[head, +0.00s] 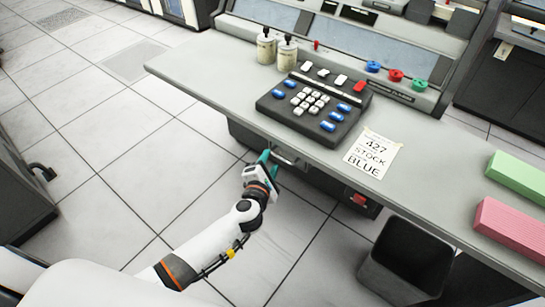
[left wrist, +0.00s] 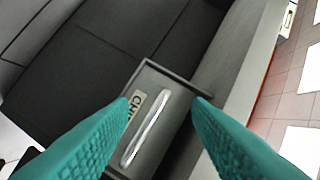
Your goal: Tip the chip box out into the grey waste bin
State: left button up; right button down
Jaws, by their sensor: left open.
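The chip box (left wrist: 150,82) shows in the left wrist view as a grey front with a partly covered label reading "CHI" and a silver bar handle (left wrist: 147,128). In the head view its handle (head: 288,160) shows under the desk edge. My left gripper (head: 268,160), with teal fingers, is open in front of the box. In the left wrist view its fingers (left wrist: 160,105) stand either side of the handle, and I cannot tell whether they touch the box. The grey waste bin (head: 385,280) stands on the floor at the lower right, open at the top. My right gripper is not in view.
The desk (head: 215,75) overhangs the box. On it are a keypad (head: 315,108), two canisters (head: 277,51), a paper note (head: 373,153) reading "427 STOCK BLUE", and green (head: 518,175) and pink (head: 508,227) card stacks. The tiled floor at left is clear.

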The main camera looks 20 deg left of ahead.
aim_at(273, 153)
pick_arm(q)
jog(key=shift+w+f+b, duration=0.25)
jog(key=shift+w, duration=0.9)
jog(key=shift+w+f+b, duration=0.2)
jog(key=shift+w, duration=0.95)
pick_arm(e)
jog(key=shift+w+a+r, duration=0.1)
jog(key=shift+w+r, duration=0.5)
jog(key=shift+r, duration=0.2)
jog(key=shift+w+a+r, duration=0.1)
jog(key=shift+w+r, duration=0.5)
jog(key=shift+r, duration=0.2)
